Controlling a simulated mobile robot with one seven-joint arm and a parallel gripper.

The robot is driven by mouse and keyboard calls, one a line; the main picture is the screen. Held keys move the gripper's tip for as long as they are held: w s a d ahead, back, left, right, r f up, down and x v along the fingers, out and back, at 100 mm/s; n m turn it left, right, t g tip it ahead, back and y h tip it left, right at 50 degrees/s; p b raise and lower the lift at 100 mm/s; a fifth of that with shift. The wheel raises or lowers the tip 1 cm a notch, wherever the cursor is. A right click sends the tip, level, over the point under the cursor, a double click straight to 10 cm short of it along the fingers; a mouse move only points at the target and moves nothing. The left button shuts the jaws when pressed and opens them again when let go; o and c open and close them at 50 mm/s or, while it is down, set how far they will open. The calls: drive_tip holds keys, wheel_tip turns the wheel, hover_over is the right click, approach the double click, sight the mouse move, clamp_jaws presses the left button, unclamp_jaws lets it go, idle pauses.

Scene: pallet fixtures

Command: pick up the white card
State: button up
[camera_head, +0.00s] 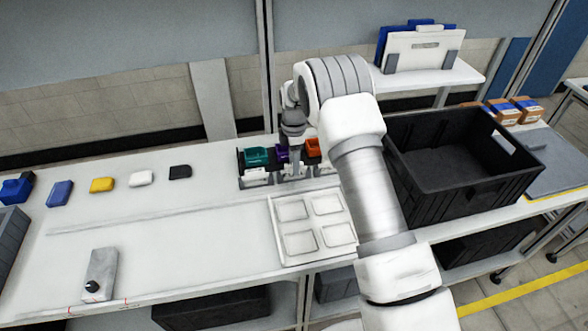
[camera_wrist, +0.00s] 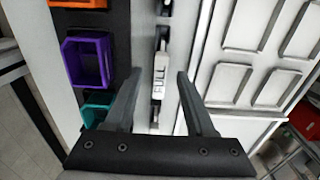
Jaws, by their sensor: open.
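A small white card (camera_wrist: 158,86) marked "FULL" stands beside the purple bin in the wrist view. My gripper (camera_wrist: 160,75) is open, its two dark fingers on either side of this card, with gaps visible on both sides. In the head view my gripper (camera_head: 293,158) points down at the row of small bins, and the arm and fingers partly hide the middle card there. Another white card (camera_head: 257,177) stands in front of the teal bin.
Teal (camera_head: 257,156), purple (camera_wrist: 86,62) and orange (camera_wrist: 83,3) bins stand close beside the cards. A white tray with raised squares (camera_head: 314,222) lies in front. A large black crate (camera_head: 455,187) stands right. The left table is mostly clear, with small coloured items behind.

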clamp_jaws()
idle(0.5)
